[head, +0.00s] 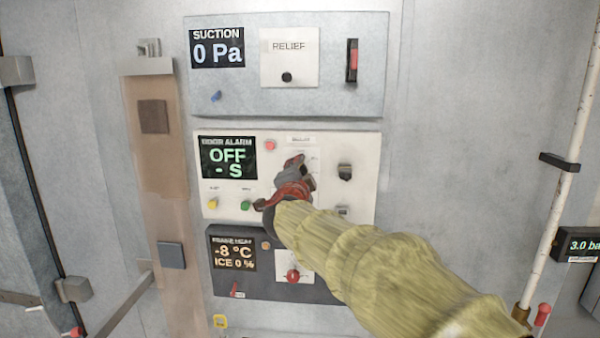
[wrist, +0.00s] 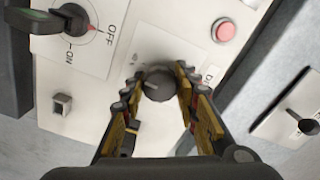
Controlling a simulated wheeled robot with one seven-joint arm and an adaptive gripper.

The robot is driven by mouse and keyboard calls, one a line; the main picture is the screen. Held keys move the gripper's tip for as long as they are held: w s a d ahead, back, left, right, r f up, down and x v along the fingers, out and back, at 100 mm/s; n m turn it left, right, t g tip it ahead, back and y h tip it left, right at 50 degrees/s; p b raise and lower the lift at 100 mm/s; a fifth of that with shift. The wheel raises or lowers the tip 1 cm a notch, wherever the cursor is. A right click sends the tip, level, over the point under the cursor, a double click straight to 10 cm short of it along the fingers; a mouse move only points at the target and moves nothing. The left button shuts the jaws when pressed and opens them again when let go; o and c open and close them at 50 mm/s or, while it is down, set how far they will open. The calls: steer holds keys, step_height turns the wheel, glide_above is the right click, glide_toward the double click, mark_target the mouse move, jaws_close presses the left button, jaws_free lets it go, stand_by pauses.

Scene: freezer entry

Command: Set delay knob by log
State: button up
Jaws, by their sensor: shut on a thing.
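The door alarm panel (head: 225,188) is white, and its display (head: 229,157) reads "OFF" and "- S". My gripper (head: 293,182) is in front of the panel and hides its middle in the head view. In the wrist view, a round dark knob (wrist: 158,84) with a pale pointer mark sits between the fingertips of my gripper (wrist: 157,88). The fingers are shut on its two sides. The label beside the knob is mostly covered by a finger. I see no log in either view.
A red button (wrist: 225,31) and an ON/OFF rotary switch (wrist: 75,22) flank the knob. Above is the suction panel (head: 290,101) reading 0 Pa. Below is a dark panel (head: 240,287) reading -8 °C and ICE 0 %. A white pipe (head: 573,130) stands at right.

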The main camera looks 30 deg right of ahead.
steer(key=o, duration=1.2)
steer(key=v, duration=1.2)
steer(key=shift+w+a, duration=0.1)
